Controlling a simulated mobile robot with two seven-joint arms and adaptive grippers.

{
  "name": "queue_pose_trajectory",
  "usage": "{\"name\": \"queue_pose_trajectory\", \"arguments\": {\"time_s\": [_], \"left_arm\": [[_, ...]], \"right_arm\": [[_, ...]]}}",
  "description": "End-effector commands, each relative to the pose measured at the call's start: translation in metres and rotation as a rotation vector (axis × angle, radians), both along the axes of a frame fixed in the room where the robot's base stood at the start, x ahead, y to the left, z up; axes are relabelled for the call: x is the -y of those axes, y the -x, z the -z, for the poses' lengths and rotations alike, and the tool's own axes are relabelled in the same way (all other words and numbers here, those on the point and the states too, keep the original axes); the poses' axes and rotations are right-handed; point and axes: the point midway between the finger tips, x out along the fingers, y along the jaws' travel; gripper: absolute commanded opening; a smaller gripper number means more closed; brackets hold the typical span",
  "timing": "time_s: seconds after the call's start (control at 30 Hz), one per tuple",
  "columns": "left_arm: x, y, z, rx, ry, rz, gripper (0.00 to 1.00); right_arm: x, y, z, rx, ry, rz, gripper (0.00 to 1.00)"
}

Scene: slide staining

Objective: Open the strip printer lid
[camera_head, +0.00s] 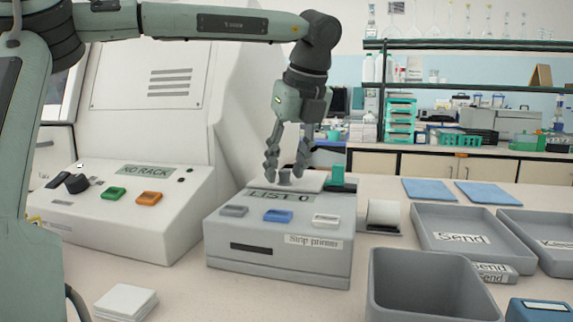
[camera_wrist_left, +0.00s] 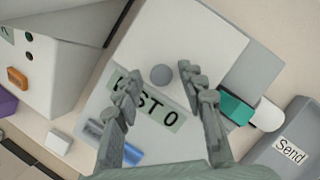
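The strip printer (camera_head: 278,263) is a grey box on the bench in the middle of the head view, with a "LIST 0" display and several buttons on its sloped front. Its pale lid (camera_head: 312,184) lies flat on top; it also shows in the left wrist view (camera_wrist_left: 190,40). A round grey knob (camera_head: 285,177) stands on the lid, and it shows in the wrist view (camera_wrist_left: 161,75). My left gripper (camera_head: 286,174) points down over the lid with its fingers apart, one on each side of the knob. I see no finger touching the knob. My right gripper is not in view.
A teal block (camera_head: 337,175) stands at the printer's right rear, with a paper roll (camera_head: 383,213) beside it. Grey "Send" trays (camera_head: 462,263) and an empty grey bin (camera_head: 425,295) are at right. A white machine (camera_head: 135,215) labelled "NO RACK" stands close on the left.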

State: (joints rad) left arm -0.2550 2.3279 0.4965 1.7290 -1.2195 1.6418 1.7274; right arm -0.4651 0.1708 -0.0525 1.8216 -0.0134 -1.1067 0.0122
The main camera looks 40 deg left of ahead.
Motion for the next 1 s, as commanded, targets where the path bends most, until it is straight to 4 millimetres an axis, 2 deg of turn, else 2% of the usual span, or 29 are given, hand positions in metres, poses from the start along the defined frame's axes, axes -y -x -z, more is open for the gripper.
{"name": "queue_pose_trajectory", "arguments": {"time_s": [0.17, 0.2, 0.5, 1.0], "left_arm": [[-0.0001, 0.0000, 0.0003, 0.000, 0.000, 0.000, 0.40], [-0.0001, 0.0000, 0.0003, 0.000, 0.000, 0.000, 0.38], [0.0000, 0.0001, 0.0000, 0.000, 0.000, 0.000, 0.00], [-0.0024, 0.0039, -0.0021, 0.001, 0.000, -0.001, 0.00]], "right_arm": [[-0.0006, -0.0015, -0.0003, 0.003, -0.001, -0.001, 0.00], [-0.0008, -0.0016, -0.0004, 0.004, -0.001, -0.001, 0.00], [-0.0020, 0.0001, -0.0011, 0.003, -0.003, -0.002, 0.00], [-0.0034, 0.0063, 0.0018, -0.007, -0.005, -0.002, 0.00]]}}
